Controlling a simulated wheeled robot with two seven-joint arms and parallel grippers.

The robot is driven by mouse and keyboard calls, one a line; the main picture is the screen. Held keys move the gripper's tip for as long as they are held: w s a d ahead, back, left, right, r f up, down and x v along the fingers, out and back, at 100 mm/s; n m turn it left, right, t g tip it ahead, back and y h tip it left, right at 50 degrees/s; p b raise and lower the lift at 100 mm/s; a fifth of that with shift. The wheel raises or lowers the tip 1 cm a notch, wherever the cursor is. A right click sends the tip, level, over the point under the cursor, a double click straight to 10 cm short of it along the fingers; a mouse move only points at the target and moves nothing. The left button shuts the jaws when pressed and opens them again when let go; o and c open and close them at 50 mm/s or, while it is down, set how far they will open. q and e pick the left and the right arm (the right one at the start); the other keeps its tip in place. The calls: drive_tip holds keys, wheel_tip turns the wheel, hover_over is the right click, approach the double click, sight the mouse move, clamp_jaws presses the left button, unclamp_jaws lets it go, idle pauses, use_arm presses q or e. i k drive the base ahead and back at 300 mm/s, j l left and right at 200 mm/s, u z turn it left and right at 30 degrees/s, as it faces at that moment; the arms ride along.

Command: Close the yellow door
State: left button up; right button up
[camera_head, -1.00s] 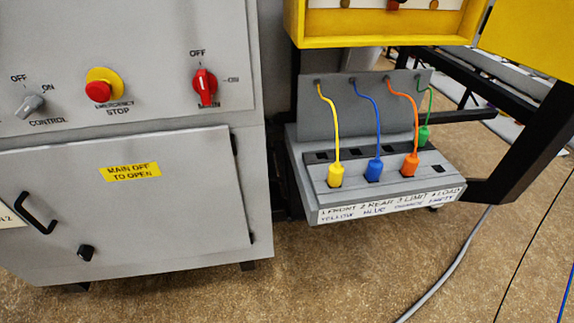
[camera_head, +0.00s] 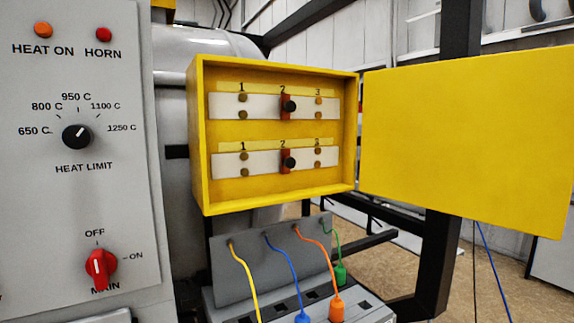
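The yellow door (camera_head: 465,145) stands wide open, swung out to the right of the yellow box (camera_head: 197,140), with its hinge side at the box's right edge. The open box shows two pale strips, each numbered 1, 2, 3. A red-brown link with a black knob sits at position 2 on the upper strip (camera_head: 265,106) and at position 2 on the lower strip (camera_head: 262,162). Neither of my grippers is in view.
A grey control panel (camera_head: 110,210) with a heat limit dial and a red main switch (camera_head: 101,267) stands at the left. Below the box, yellow, blue, orange and green cables plug into a grey terminal unit (camera_head: 222,297). A black frame post (camera_head: 440,250) stands behind the door.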

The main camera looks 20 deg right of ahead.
sight(489, 139)
drive_tip(key=l+u, duration=0.1)
drive_tip(key=l, duration=0.5)
drive_tip(key=l+u, duration=0.1)
drive_tip(key=l, duration=0.55)
drive_tip(key=l+u, duration=0.15)
drive_tip(key=l, duration=0.45)
drive_tip(key=l+u, duration=0.1)
drive_tip(key=l, duration=0.5)
drive_tip(key=k+l+u, duration=0.1)
drive_tip(key=l, duration=0.5)
drive_tip(key=k+l+u, duration=0.1)
drive_tip(key=l, duration=0.5)
